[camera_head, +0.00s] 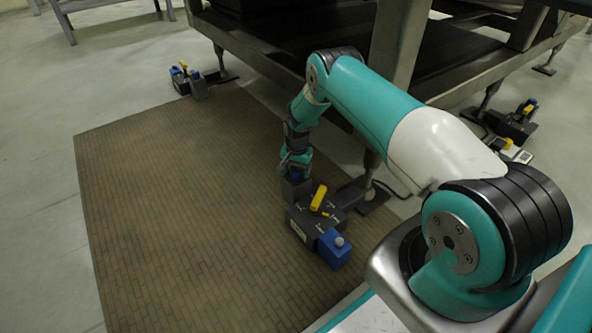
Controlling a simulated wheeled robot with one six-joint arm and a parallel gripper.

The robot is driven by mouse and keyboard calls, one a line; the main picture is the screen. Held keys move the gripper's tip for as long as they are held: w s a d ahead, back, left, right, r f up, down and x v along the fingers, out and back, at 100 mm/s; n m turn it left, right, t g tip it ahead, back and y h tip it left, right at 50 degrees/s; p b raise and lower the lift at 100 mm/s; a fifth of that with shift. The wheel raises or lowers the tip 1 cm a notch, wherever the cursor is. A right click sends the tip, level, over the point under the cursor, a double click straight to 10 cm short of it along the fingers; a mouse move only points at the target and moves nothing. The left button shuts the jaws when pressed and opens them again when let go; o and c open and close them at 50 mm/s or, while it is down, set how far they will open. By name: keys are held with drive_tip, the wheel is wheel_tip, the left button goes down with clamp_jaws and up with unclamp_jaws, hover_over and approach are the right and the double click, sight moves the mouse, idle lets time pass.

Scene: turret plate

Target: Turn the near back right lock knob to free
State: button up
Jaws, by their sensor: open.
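A dark lock unit (306,218) sits on the floor by the frame's leg, at the near edge of the brown mat. It carries a yellow lever-like knob (319,198) on top, with small pale markings around it. A blue block with a pale round button (335,248) is at its near end. A dark block (294,188) with a small blue part on top stands at its far end. My gripper (296,168) points down, open, just above or around that blue part. Whether the fingers touch it is too small to tell. I cannot read the knob's setting.
A similar unit (187,80) stands at the mat's far corner, and another (516,125) lies right, past the frame. The heavy metal frame (270,62) and its leg (398,70) rise close behind my arm. The brown mat (170,200) to the left is clear.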

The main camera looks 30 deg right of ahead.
sight(297, 169)
wheel_tip(297, 169, up, 17)
drive_tip(key=p, duration=0.8)
drive_tip(key=shift+r, duration=0.2)
drive_tip(key=shift+r, duration=0.1)
drive_tip(key=s+a+r+n+y+p, duration=0.1)
drive_tip(key=s+a+r+n, duration=0.25)
drive_tip(key=a+r, duration=0.4)
drive_tip(key=s+a+r+n+p, duration=0.15)
drive_tip(key=s+a+r, duration=0.3)
drive_tip(key=r, duration=0.65)
drive_tip(key=s+a+r+n+y, duration=0.1)
drive_tip(key=s+a+r+n, duration=0.25)
drive_tip(key=a+r, duration=0.5)
drive_tip(key=s+a+r+n+y+p, duration=0.1)
drive_tip(key=s+a+r+n, duration=0.2)
drive_tip(key=s, duration=0.5)
drive_tip(key=s+a+r+n, duration=0.1)
drive_tip(key=s+r+n, duration=0.2)
drive_tip(key=s+r, duration=0.35)
drive_tip(key=s+a+r+n+y+p, duration=0.1)
drive_tip(key=s+a+r+n, duration=0.15)
drive_tip(key=s, duration=0.75)
wheel_tip(297, 169, up, 38)
drive_tip(key=p, duration=3.7)
drive_tip(key=shift+d+n+p, duration=0.15)
drive_tip(key=shift+n+p, duration=0.15)
drive_tip(key=shift+p, duration=0.1)
